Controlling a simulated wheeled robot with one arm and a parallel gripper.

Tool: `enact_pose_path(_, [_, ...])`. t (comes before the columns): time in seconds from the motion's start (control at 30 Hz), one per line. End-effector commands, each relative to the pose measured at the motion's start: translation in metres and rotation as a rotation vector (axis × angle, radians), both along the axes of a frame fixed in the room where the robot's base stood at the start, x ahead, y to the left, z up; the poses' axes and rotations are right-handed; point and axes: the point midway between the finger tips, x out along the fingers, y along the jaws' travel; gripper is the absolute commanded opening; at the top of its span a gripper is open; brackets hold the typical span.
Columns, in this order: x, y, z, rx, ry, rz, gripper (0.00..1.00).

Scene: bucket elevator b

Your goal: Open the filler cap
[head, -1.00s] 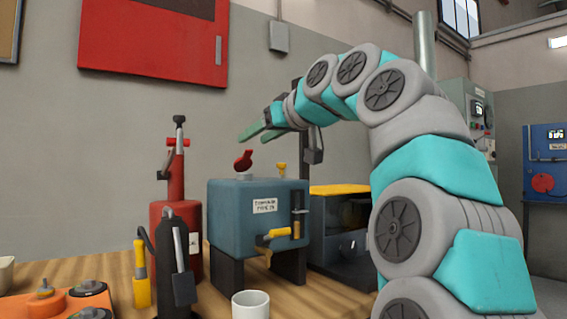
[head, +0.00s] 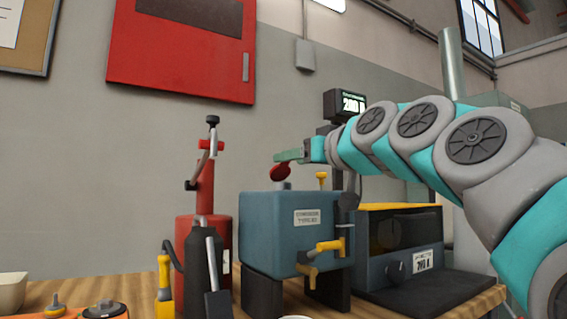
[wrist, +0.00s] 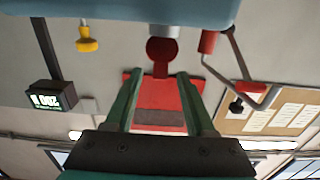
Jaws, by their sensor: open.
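The blue-grey tank (head: 285,228) stands on black legs on the bench. Its red filler cap (head: 280,173) is tilted up on its edge above the short grey filler neck (head: 282,186) on the tank's top. My gripper (head: 285,156) is just above the cap, its green fingers pointing left, open. In the upside-down wrist view, the cap (wrist: 161,49) shows beyond the fingertips, its narrow tab pointing between the two spread fingers (wrist: 157,78). I cannot tell whether a finger touches the cap.
A red extinguisher-like cylinder (head: 187,240) with a lever stands left of the tank. A yellow valve (head: 322,180) rises from the tank top, right of the cap. A yellow-topped box (head: 400,245) and a display (head: 345,103) are at the right.

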Motion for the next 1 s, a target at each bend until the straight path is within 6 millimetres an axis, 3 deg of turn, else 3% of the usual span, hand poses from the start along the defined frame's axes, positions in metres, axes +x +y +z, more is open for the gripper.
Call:
enact_pose_path(0.43, [0.048, 0.032, 0.000, -0.003, 0.002, 0.000, 0.55])
enact_pose_path(0.77, [0.053, 0.035, -0.001, -0.001, 0.002, 0.000, 0.55])
enact_pose_path(1.0, [0.053, 0.035, -0.001, -0.001, 0.001, 0.000, 0.31])
